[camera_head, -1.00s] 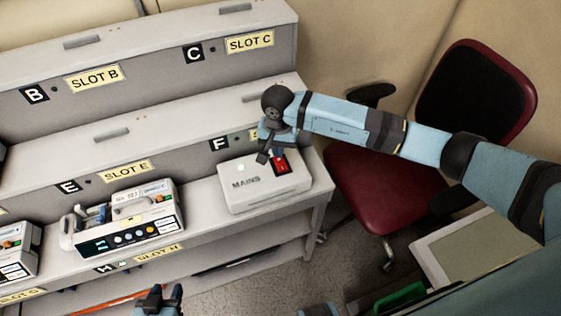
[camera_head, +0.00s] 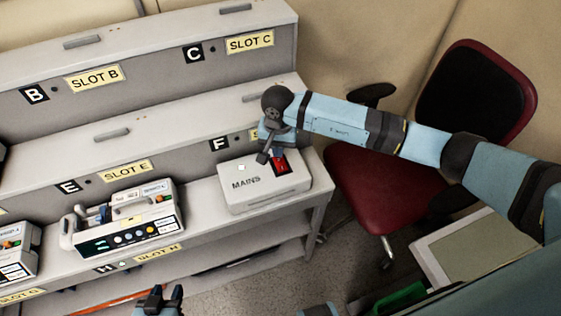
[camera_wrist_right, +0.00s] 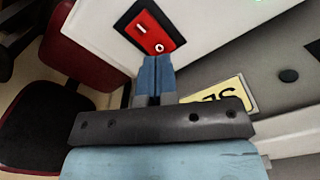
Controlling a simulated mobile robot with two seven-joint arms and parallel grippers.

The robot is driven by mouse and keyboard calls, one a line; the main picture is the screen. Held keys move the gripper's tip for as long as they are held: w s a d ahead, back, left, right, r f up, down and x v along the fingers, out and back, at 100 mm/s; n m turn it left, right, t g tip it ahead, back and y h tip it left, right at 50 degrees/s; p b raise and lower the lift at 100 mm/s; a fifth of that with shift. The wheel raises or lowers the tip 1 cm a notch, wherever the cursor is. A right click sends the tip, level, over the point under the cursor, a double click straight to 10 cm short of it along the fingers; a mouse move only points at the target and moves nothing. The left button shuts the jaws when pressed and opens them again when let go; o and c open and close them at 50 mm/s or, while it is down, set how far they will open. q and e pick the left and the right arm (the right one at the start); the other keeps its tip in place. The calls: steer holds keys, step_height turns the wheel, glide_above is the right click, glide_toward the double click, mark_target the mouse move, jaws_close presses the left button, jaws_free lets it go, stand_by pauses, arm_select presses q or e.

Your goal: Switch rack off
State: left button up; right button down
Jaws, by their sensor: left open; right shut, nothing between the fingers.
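The white MAINS box (camera_head: 238,198) sits on the middle shelf under the F label. Its red rocker switch (camera_head: 281,167) is at the box's back right, partly hidden by my right gripper in the head view. The red switch (camera_wrist_right: 150,30), in a black frame, fills the upper middle of the right wrist view, with a bar mark and a ring mark. My right gripper (camera_wrist_right: 157,60) is shut and empty, its tips right at the ring-mark end; I cannot tell whether they touch. My left gripper (camera_head: 160,298) is open and empty at the bottom edge of the head view.
A pump (camera_head: 125,220) stands in slot E, left of the box, and another pump (camera_head: 18,252) is at the left edge. A red chair (camera_head: 385,185) stands right of the rack (camera_head: 110,133). A small pale spot (camera_head: 241,167) shows on the box.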

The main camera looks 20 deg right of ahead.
steer(key=shift+f+b, duration=1.25)
steer(key=shift+f, duration=0.15)
stand_by(0.9)
steer(key=shift+r, duration=0.15)
steer(key=shift+r+p, duration=0.35)
steer(key=shift+r, duration=0.25)
steer(key=shift+r+p, duration=0.95)
steer(key=shift+r, duration=1.85)
